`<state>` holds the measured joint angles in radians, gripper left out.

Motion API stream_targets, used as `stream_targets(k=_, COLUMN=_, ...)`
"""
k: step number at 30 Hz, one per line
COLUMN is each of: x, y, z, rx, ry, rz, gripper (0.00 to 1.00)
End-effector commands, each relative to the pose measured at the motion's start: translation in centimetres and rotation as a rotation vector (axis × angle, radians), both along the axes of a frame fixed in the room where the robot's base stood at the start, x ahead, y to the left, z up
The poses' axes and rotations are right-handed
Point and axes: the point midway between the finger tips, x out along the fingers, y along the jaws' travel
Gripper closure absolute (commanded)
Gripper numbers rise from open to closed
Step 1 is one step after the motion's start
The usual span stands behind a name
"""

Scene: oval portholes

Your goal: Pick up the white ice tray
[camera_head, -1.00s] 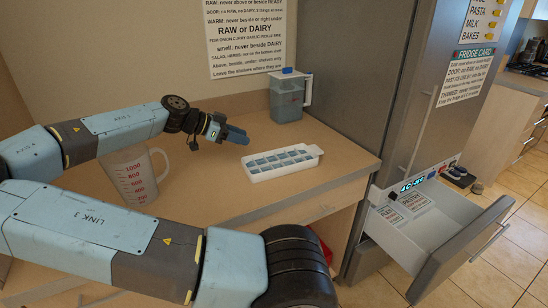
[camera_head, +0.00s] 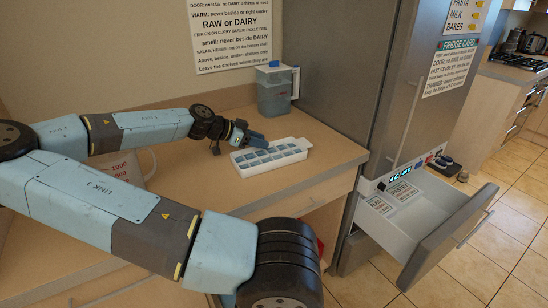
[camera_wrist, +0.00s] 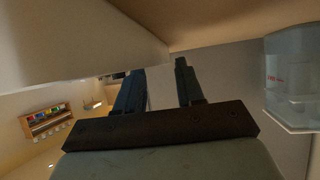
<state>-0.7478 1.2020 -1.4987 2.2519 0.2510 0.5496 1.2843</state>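The white ice tray (camera_head: 271,157) lies flat on the wooden counter, its compartments filled with something pale blue. My gripper (camera_head: 247,138) is at the tray's back left end, low over the counter. In the wrist view, the two dark fingers of my gripper (camera_wrist: 158,80) stand apart with a gap between them. A large pale surface, which looks like the tray (camera_wrist: 75,40), fills the upper left of that view, close to the fingers. I cannot tell whether a finger touches the tray.
A lidded water jug (camera_head: 277,92) stands behind the tray, also at right in the wrist view (camera_wrist: 290,85). A measuring jug (camera_head: 130,168) stands left, partly hidden by my arm. The fridge (camera_head: 345,80) is right, its lower drawer (camera_head: 425,215) open. Counter right of the tray is clear.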

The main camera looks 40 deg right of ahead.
Motion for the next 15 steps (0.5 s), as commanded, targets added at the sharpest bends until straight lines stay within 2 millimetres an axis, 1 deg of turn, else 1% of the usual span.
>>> stream_targets(k=3, x=-0.5, y=-1.2, z=-0.8, rx=0.001, ry=0.000, rz=-0.001, gripper=0.62)
stream_targets(k=6, x=-0.7, y=-1.8, z=-1.1, rx=0.001, ry=-0.001, rz=0.002, gripper=0.62)
stream_targets(k=15, x=-0.8, y=-2.0, z=-1.3, rx=0.000, ry=-0.002, rz=0.004, gripper=0.62)
